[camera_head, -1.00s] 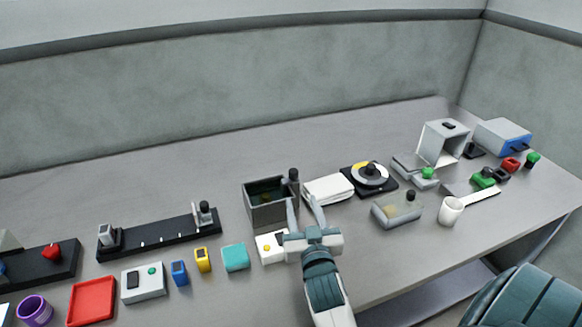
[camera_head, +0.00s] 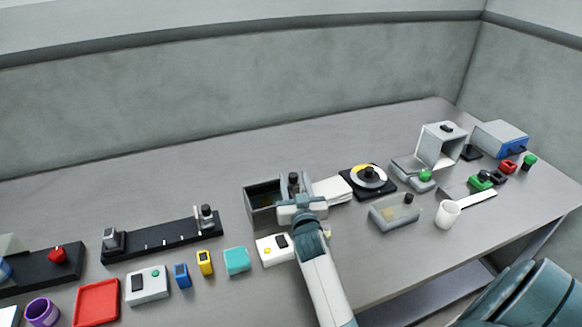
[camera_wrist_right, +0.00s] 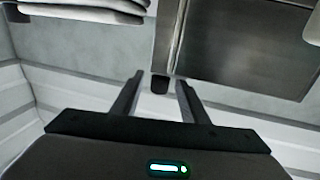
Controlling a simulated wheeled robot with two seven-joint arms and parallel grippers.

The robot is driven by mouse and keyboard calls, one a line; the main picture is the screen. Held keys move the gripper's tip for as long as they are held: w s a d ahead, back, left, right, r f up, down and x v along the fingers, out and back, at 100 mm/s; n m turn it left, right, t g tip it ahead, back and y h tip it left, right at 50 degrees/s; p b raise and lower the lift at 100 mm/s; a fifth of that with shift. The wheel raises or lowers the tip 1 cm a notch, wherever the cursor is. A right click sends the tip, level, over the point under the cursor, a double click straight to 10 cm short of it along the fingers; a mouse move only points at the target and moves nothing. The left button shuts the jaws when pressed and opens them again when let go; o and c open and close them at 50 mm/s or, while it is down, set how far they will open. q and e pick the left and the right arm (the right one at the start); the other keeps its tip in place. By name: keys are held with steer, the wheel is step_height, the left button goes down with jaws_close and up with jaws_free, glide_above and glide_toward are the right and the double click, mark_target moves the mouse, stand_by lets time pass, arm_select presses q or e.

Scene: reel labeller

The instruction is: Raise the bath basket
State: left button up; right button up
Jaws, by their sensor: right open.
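The bath (camera_head: 262,203) is a grey open-topped box with dark contents, at the middle of the table. A black knob (camera_head: 293,178), seemingly the basket's handle, stands at its right side. My right gripper (camera_head: 295,184) is open, its fingers on either side of the knob in the head view. In the right wrist view, the dark knob (camera_wrist_right: 160,84) shows between the open fingertips (camera_wrist_right: 158,86), beside the metal wall of the bath (camera_wrist_right: 245,45). I cannot tell whether the fingers touch it. The basket itself is mostly hidden in the bath. My left gripper is out of view.
A white folded stack (camera_head: 332,191) lies just right of the bath. A white box with a black switch (camera_head: 272,250) sits in front, near my right forearm. The table behind the bath is clear.

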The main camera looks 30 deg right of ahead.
steer(key=shift+p+x, duration=0.4)
steer(key=shift+x, duration=2.25)
